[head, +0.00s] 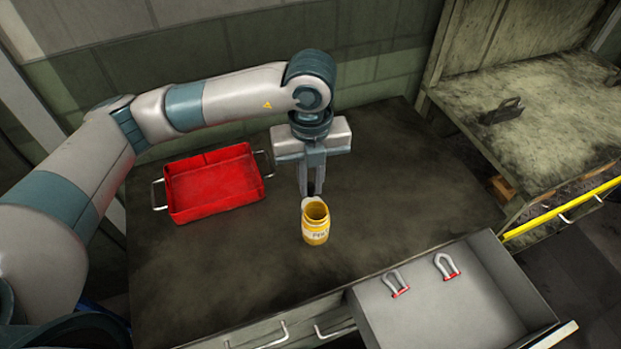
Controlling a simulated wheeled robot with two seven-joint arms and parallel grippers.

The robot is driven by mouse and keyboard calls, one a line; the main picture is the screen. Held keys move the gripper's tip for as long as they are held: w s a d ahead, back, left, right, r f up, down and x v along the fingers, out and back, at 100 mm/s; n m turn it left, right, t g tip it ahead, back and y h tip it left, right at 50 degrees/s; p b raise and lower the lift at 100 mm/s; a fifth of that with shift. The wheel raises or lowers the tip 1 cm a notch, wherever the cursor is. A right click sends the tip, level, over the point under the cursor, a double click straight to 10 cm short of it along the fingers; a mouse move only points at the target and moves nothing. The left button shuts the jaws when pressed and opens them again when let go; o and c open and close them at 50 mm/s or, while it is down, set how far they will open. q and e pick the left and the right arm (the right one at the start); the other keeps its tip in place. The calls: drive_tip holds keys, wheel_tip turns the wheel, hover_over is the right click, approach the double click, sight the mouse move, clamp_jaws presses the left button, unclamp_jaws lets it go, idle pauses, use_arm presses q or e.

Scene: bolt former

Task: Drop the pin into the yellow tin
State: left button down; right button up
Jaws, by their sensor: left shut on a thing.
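The yellow tin (316,234) stands upright and open on the dark worktop, with a label on its front and a pale edge at the back of its mouth. My left gripper (311,191) points down just behind and above the tin's mouth. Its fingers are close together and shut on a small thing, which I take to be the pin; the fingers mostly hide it. I cannot tell whether the fingertips touch the tin's rim. My right gripper is not in view.
A red tray (215,186) with metal handles sits left on the worktop (400,180). An open grey drawer (440,310) at the front right holds two shackles, one at the left (396,284) and one at the right (446,266). Another bench (550,110) stands at the right.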

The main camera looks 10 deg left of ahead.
sight(311, 186)
use_arm(q)
drive_tip(key=c, duration=1.7)
unclamp_jaws()
drive_tip(key=shift+o, duration=0.2)
drive_tip(key=shift+r, duration=0.1)
drive_tip(key=shift+r+b, duration=0.35)
drive_tip(key=shift+r, duration=0.45)
wheel_tip(311, 186, up, 16)
drive_tip(key=b, duration=0.4)
drive_tip(key=shift+f, duration=0.15)
